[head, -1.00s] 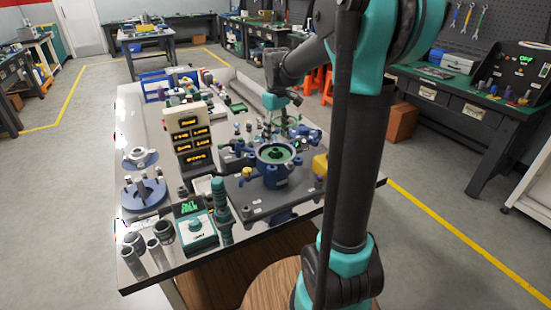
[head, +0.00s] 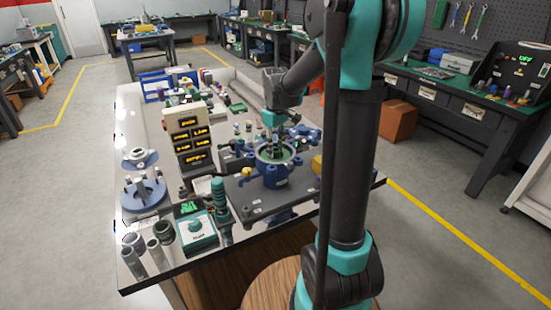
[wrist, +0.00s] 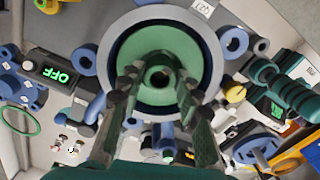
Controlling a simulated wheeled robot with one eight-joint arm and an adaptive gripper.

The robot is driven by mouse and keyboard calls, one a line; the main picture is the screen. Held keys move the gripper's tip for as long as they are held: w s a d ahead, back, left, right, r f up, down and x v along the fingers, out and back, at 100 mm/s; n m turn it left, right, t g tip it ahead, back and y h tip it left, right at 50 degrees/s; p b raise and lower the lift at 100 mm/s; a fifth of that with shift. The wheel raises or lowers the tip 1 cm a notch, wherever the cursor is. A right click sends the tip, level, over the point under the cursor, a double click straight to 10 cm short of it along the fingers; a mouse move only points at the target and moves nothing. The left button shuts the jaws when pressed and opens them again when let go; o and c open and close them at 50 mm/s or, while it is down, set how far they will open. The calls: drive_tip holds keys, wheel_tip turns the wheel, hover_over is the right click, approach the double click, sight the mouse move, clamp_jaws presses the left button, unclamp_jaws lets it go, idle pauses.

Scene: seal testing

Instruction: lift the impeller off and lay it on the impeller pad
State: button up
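The impeller (wrist: 135,45) is a green disc with a dark central hole, seated inside the round rim of a blue pump housing (head: 271,176) on a dark plate. In the wrist view, my gripper (wrist: 158,80) has its two fingers spread on either side of the hub, with a gap between the tips. In the head view, my gripper (head: 274,148) points down into the housing opening and partly hides the impeller. Whether the fingertips touch the hub cannot be told. I cannot pick out the impeller pad with certainty.
A display panel (head: 189,124) stands left of the housing. A teal-topped box (head: 197,232) and a ribbed teal handle (head: 220,198) are in front. A blue round fixture (head: 145,196) is at the left. In the wrist view, a green ring (wrist: 5,112) lies at the left. Small parts crowd the table.

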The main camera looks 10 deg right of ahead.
clamp_jaws()
drive_tip(key=shift+r, duration=0.1)
